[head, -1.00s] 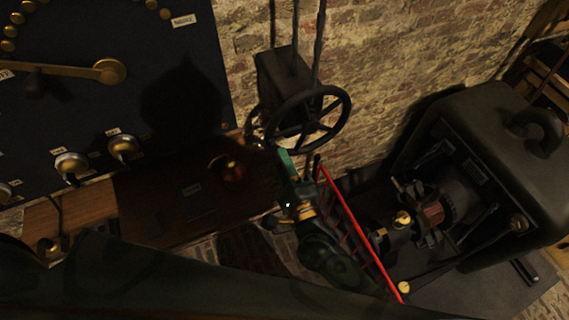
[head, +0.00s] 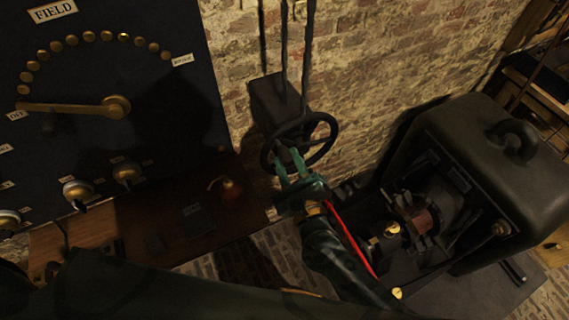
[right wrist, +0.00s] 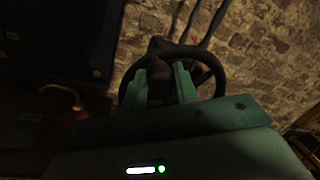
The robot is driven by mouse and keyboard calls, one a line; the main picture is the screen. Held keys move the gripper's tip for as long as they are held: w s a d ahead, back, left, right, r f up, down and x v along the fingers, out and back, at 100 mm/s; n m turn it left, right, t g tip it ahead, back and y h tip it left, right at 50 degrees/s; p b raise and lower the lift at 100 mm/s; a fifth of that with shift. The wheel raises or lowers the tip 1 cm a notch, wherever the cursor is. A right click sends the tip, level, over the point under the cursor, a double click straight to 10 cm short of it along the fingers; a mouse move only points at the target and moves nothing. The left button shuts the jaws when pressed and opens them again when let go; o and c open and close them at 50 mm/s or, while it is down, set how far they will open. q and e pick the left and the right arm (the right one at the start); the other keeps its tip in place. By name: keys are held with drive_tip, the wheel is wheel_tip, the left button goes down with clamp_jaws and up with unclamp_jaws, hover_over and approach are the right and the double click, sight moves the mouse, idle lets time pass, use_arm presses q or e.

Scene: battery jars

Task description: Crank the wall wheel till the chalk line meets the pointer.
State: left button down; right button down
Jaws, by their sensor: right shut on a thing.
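The dark spoked wall wheel (head: 334,131) is mounted at a dark box (head: 275,98) on the brick wall. My right gripper (head: 287,162), with green fingers, reaches its lower left side from below. In the right wrist view, the gripper (right wrist: 161,80) is shut on a dark handle-like part (right wrist: 159,92) at the wheel; the wheel rim (right wrist: 185,51) arches behind the fingers. The fingers hide part of the wheel. I cannot make out a chalk line or its pointer in the dim light. My left gripper is not in view.
A dark panel (head: 160,60) with a brass FIELD lever (head: 75,108) stands at left. A small red-brown round object (head: 229,191) sits on the dark wooden surface below. A red bar (head: 352,240) runs beside my right forearm. A large dark machine (head: 480,150) fills the right.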

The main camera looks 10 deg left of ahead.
drive_tip(key=shift+w+d+r+m, duration=0.2)
drive_tip(key=shift+r+m, duration=0.1)
drive_tip(key=shift+m, duration=0.1)
drive_tip(key=c, duration=1.1)
unclamp_jaws()
drive_tip(key=shift+f, duration=0.1)
drive_tip(key=shift+o, duration=0.2)
drive_tip(key=shift+s, duration=0.1)
drive_tip(key=shift+s+d+f, duration=0.1)
drive_tip(key=shift+s+d, duration=0.05)
drive_tip(key=shift+s, duration=0.05)
drive_tip(key=b+v, duration=0.2)
drive_tip(key=v, duration=1.3)
drive_tip(key=shift+s+d+b, duration=0.2)
drive_tip(key=shift+s+b, duration=0.1)
drive_tip(key=shift+s, duration=0.05)
